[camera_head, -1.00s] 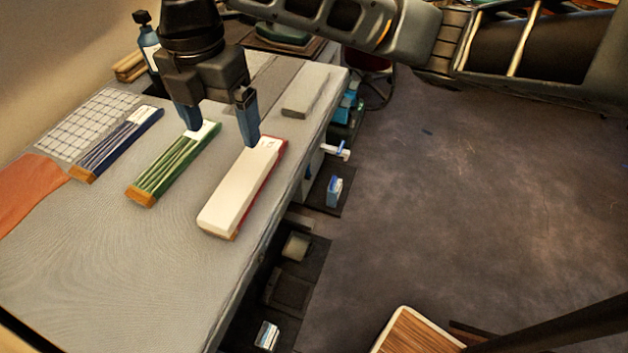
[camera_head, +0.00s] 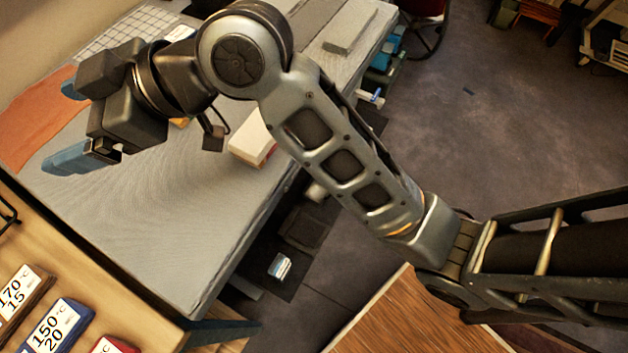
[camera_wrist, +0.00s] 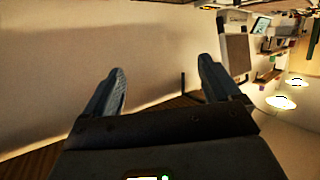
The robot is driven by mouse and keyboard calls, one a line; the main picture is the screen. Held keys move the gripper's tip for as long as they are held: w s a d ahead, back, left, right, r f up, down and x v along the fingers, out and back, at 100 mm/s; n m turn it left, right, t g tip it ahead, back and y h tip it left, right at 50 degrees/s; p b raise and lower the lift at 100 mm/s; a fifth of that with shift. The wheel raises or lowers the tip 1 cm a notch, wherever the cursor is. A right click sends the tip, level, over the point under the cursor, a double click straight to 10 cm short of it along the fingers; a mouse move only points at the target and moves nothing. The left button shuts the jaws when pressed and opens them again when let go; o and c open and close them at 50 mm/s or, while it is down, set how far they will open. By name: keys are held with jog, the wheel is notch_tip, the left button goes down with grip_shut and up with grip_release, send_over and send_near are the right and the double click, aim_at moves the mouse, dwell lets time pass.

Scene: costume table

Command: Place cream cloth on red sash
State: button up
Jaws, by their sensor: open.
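The cream cloth (camera_head: 248,142) is a pale flat block on the grey table, partly hidden behind my arm in the head view. A strip of the red sash (camera_head: 269,153) shows along its right edge, and the cream cloth appears to lie on top of it. My gripper (camera_head: 62,127) is open and empty, well to the left of the cloth, with its blue fingers pointing left. In the wrist view my gripper (camera_wrist: 161,66) has its fingers apart with nothing between them. Neither cloth shows in the wrist view.
An orange cloth (camera_head: 38,125) lies at the table's left. A white grid sheet (camera_head: 135,25) and a grey block (camera_head: 350,32) lie at the back. Printed labels (camera_head: 58,325) sit on a wooden surface at the lower left. My arm hides much of the table's middle.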

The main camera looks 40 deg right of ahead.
jog(key=s+d+f+m+t+h, duration=0.6)
jog(key=s+d+f+m+h, duration=0.3)
jog(key=s+f+m, duration=0.5)
jog(key=s+d+r+n+h, duration=0.1)
jog(key=s+d+r, duration=0.1)
jog(key=s+d, duration=0.5)
jog(key=s+d+r+n+h, duration=0.1)
jog(key=s+d, duration=0.6)
jog(key=s, duration=0.7)
jog(key=shift+r+h, duration=0.3)
jog(key=shift+r, duration=0.1)
